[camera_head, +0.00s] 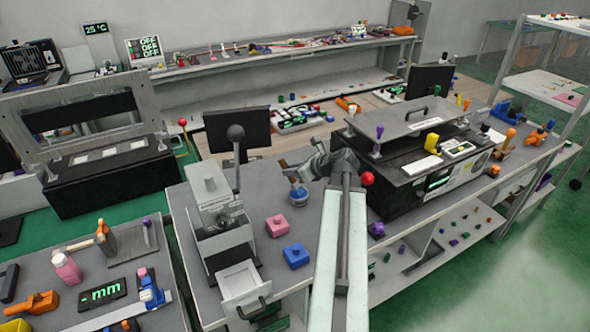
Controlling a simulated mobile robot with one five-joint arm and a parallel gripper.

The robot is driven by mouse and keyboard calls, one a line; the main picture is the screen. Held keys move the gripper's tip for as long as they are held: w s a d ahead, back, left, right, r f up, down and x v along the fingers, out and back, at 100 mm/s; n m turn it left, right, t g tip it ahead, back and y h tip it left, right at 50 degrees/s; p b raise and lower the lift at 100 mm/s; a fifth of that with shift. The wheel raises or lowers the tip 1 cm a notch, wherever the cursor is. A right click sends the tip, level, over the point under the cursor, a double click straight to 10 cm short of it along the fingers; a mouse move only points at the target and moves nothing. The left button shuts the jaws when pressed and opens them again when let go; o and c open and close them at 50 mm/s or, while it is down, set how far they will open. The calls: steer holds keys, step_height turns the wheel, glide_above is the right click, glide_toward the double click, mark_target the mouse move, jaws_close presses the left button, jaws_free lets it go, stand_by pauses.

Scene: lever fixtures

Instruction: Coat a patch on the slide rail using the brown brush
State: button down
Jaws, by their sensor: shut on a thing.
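My gripper (318,162) is at the end of my raised arm, above the middle of the grey bench. It is shut on a thin brown thing, which looks like the brown brush (288,164) and sticks out to the left of the jaws. The jaws hide part of it, and its bristles cannot be made out. A small glass jar (298,194) with bluish contents stands just below it; whether the brush touches the jar is unclear. A pale straight bar with a blue slider (151,292) lies on the lower-left table and may be the slide rail.
A lever machine (222,222) with an open drawer stands left of my arm. Pink (277,225) and blue (296,255) blocks sit on the bench between them. A red-knobbed lever (367,179) and a large black machine (405,185) are close on the right.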

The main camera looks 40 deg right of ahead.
stand_by(0.3)
step_height(320, 180, up, 7)
steer(key=p, duration=0.7)
steer(key=shift+r, duration=0.1)
steer(key=shift+w, duration=0.15)
stand_by(0.5)
